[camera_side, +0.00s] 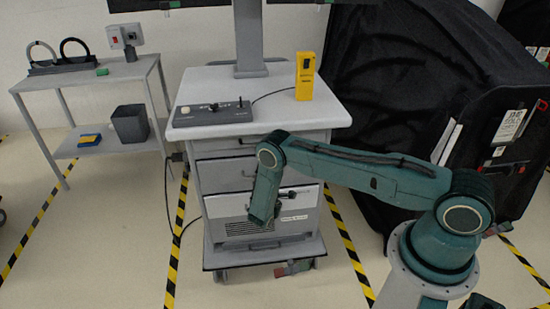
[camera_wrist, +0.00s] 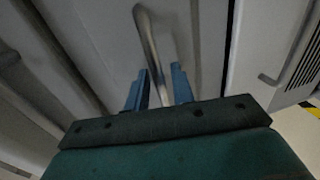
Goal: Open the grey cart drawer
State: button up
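The grey cart (camera_side: 340,112) stands in the middle of the side view, with a stack of drawer fronts (camera_side: 225,175) facing my arm. The drawers look closed. My gripper (camera_side: 277,207) points down in front of the cart's lower front and hides part of it. In the wrist view a metal bar handle (camera_wrist: 150,38) on a grey drawer front (camera_wrist: 95,30) runs down between the two blue fingers of my gripper (camera_wrist: 159,90). The fingers stand apart, one on each side of the bar. I cannot tell whether they press on it.
A vented lower panel (camera_side: 245,228) is below the drawers. A side table (camera_side: 85,80) stands left, and a black covered cart (camera_side: 400,70) right. Open floor lies left of the cart.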

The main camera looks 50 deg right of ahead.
grip_shut()
jog(key=shift+s+a, duration=0.1)
jog(key=shift+a, duration=0.05)
jog(key=f+v, duration=0.2)
jog(key=v, duration=0.9)
jog(key=f+v, duration=0.2)
jog(key=v, duration=1)
jog(key=shift+s+a+f, duration=0.15)
jog(key=shift+s+a, duration=0.15)
jog(key=shift+a, duration=0.15)
grip_release()
jog(key=shift+d, duration=0.1)
jog(key=shift+s, duration=0.1)
